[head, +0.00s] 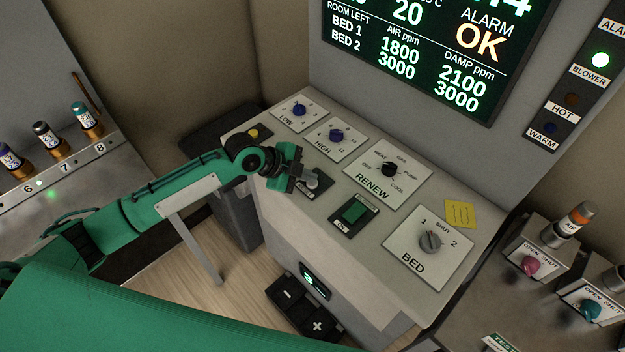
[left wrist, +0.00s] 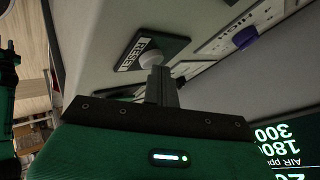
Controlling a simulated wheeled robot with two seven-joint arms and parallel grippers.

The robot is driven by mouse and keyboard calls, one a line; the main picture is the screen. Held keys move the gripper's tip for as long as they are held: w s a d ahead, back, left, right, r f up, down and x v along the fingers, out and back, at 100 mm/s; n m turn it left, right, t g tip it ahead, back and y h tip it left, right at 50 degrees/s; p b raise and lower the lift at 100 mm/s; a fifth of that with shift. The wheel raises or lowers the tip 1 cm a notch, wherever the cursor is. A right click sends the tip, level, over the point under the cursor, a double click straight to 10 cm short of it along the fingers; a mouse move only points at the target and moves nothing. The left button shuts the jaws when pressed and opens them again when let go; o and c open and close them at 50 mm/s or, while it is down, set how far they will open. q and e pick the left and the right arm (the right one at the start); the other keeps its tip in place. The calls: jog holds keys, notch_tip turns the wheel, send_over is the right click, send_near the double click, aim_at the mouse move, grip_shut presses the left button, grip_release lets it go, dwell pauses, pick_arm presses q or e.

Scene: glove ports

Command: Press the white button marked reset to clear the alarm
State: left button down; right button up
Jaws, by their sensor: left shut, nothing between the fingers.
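The white reset button (left wrist: 151,58) is a round knob on a dark plate with a RESET label in the left wrist view. In the head view the button (head: 312,181) is partly hidden by my left gripper (head: 299,181). The gripper's fingers are shut and empty. In the left wrist view the shut fingertips (left wrist: 159,72) are right at the button's edge and overlap it in the picture; I cannot tell whether they touch. My right gripper is not in view.
The sloping console also holds the blue LOW (head: 299,110) and HIGH (head: 336,135) knobs, the black RENEW knob (head: 389,169), a green rocker switch (head: 354,210) and the grey BED knob (head: 430,241). A yellow note (head: 459,214) lies at the right.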

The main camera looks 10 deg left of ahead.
aim_at(308, 183)
pick_arm(q)
jog(key=shift+f, duration=0.25)
dwell(0.4)
jog(key=shift+s+f+b, duration=0.1)
jog(key=shift+f+b, duration=0.15)
jog(key=shift+b, duration=0.05)
jog(key=shift+f, duration=0.1)
jog(key=shift+r, duration=0.25)
jog(key=shift+r+p, duration=0.1)
jog(key=shift+p, duration=0.2)
notch_tip(308, 183, up, 6)
jog(key=p, duration=0.4)
jog(key=shift+r, duration=0.1)
dwell(0.8)
